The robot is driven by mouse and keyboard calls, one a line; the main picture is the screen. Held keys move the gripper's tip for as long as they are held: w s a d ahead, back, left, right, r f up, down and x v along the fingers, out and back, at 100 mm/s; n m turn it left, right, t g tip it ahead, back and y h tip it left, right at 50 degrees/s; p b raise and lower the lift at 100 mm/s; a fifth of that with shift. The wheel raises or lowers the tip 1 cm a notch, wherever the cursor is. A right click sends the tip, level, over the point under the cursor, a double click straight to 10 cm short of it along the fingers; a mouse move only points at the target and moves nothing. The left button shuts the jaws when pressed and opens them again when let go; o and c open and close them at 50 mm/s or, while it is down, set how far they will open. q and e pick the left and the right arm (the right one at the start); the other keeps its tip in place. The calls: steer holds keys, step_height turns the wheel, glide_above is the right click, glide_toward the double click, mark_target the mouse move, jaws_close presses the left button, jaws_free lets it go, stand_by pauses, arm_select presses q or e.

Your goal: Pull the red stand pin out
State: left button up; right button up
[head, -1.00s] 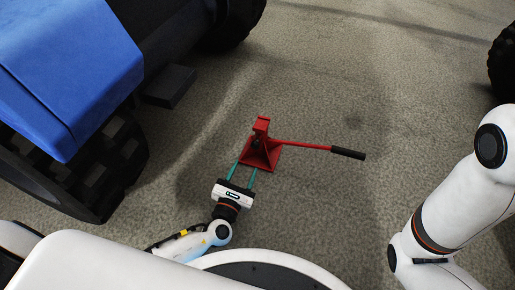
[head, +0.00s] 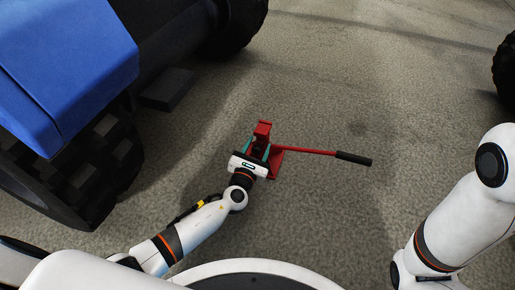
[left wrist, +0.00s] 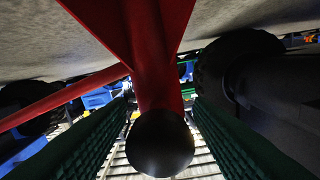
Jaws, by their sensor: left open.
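The red stand (head: 263,130) is upright on the floor in the middle of the head view. A long red bar (head: 305,151) with a black grip (head: 353,158) sticks out to its right. My left gripper (head: 259,150) is at the stand's near side, its green fingers open. In the left wrist view, a dark round knob (left wrist: 160,143) lies between the two fingers, in front of the red stand (left wrist: 155,70), with gaps on both sides. It may be the pin's end; the pin itself cannot be made out. My right gripper is out of view.
A blue vehicle (head: 65,65) with large black tyres (head: 75,180) stands at the left. Another tyre (head: 506,70) shows at the right edge. The grey floor (head: 390,90) around the stand is clear.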

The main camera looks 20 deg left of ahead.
arm_select(q)
jaws_close()
steer(key=shift+s+a+p, duration=0.1)
steer(key=shift+s+p, duration=0.45)
steer(key=shift+s, duration=1.15)
jaws_free()
steer(key=p, duration=0.6)
glide_toward(255, 153)
steer(key=s, duration=0.3)
steer(key=shift+s+r, duration=0.1)
steer(key=shift+s, duration=0.1)
